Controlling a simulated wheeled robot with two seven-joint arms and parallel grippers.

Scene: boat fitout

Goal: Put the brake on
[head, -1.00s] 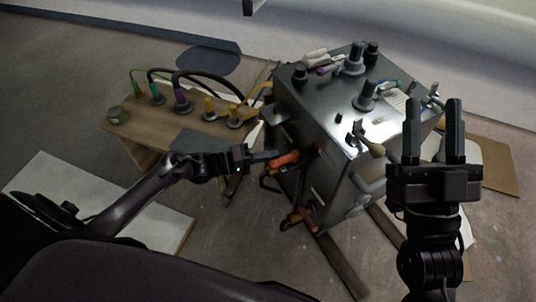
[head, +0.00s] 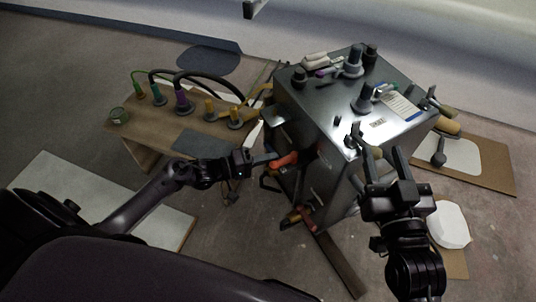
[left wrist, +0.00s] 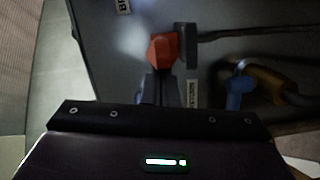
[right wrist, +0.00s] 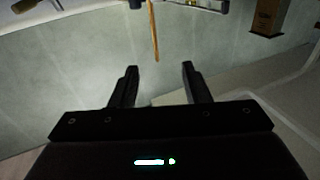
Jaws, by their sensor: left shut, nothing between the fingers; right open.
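The metal cabinet (head: 335,115) stands in the middle of the head view. A red-orange handle (head: 286,159) sticks out of its left side; it also shows in the left wrist view (left wrist: 163,49), beside a partly cut-off label starting "BR" (left wrist: 123,5). My left gripper (head: 273,157) is shut and empty, its tips at or very near this handle; contact is unclear. In the left wrist view the closed fingers (left wrist: 160,88) are just below it. My right gripper (head: 382,152) is open and empty by the cabinet's right front corner; its spread fingers show in the right wrist view (right wrist: 158,70).
A second orange part (head: 298,216) sits low on the cabinet. A wooden bench (head: 150,137) with cables and plugs stands to the left. Bottles and small tools (head: 354,62) lie on the cabinet top. Cardboard (head: 490,172) lies on the floor at right. A blue part (left wrist: 240,90) shows near the red handle.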

